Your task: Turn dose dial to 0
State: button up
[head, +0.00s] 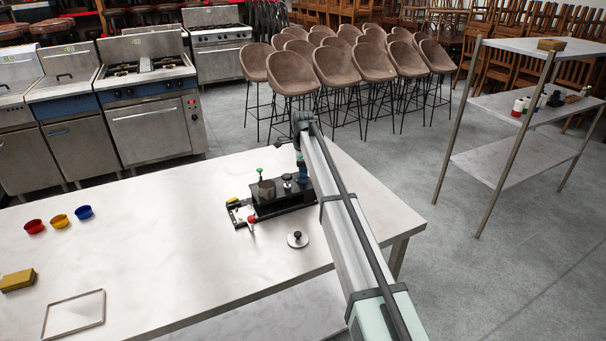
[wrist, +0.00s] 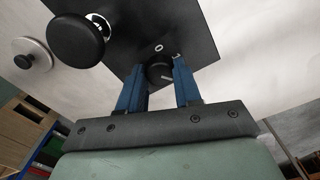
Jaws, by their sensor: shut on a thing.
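The black dose dial (wrist: 158,73) sits on a dark plate (wrist: 195,25) in the wrist view. A white "0" is printed on the plate just above the dial, with another partly hidden white mark to its right. A short pale line on the dial points toward the lower right, not at the "0". My gripper (wrist: 159,68) has its two blue fingers closed on either side of the dial. In the head view the black device (head: 283,202) stands on the table, and my arm hides the dial; a bit of blue finger shows at its right end.
A black round knob (wrist: 76,38) stands close to the left finger. A metal disc with a black knob (head: 297,240) lies in front of the device on the steel table (head: 170,250).

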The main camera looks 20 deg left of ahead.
jog(key=n, duration=1.1)
jog(key=shift+n, duration=0.3)
jog(key=n, duration=1)
jog(key=shift+n, duration=0.5)
jog(key=o, duration=1)
jog(key=shift+o, duration=0.2)
